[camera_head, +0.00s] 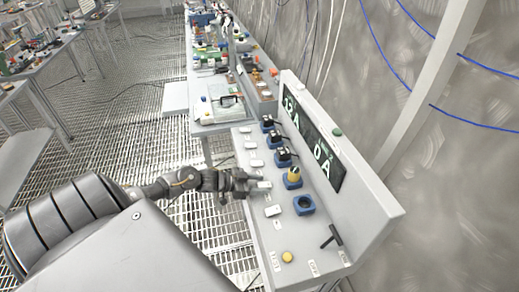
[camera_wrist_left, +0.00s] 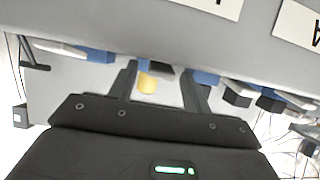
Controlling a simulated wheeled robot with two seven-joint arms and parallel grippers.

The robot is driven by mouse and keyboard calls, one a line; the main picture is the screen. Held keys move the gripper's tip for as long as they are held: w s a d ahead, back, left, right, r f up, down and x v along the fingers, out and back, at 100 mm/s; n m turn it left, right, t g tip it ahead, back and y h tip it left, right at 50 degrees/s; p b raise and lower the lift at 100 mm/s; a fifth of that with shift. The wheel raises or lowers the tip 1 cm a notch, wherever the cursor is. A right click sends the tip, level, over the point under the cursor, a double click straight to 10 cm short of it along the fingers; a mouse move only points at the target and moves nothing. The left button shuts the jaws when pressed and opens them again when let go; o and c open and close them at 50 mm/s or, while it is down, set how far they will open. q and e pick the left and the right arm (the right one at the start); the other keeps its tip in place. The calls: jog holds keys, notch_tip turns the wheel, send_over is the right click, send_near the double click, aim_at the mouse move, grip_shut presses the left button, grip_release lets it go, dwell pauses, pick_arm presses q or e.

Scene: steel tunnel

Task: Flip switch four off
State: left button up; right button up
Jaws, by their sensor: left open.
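The sloped grey console (camera_head: 262,235) carries a row of white rocker switches. The fourth from the far end (camera_head: 263,184) lies at the fingers of my left gripper (camera_head: 256,184); contact and its on or off position are too small to tell. Another white switch (camera_head: 272,210) lies nearer. My left gripper is open and empty; in the left wrist view its two dark fingers (camera_wrist_left: 160,70) stand apart, with a yellow cap (camera_wrist_left: 147,83) showing between them. The switch itself is not clearly seen there. My right gripper is not in view.
Beside the switches are blue sockets with black plugs (camera_head: 283,156), a yellow-capped one (camera_head: 293,175) and an empty one (camera_head: 304,204). A yellow button (camera_head: 287,257) and black lever (camera_head: 330,237) sit nearer. The upright panel has displays (camera_head: 322,155). Grated floor lies left.

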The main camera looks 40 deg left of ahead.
pick_arm(q)
jog(key=shift+w+d+f, duration=0.1)
jog(key=shift+w+d, duration=0.05)
jog(key=shift+w, duration=0.05)
jog(key=c, duration=1)
jog(key=shift+o, duration=0.2)
jog(key=t+h+b, duration=0.1)
jog(key=b, duration=0.2)
jog(key=f+t+h+b, duration=0.1)
jog(key=t+b, duration=0.1)
jog(key=b, duration=0.1)
jog(key=shift+s+f, duration=0.2)
jog(key=shift+r+t+h+b, duration=0.25)
jog(key=shift+t+h+b, duration=0.15)
jog(key=shift+b, duration=0.1)
jog(key=shift+r, duration=0.1)
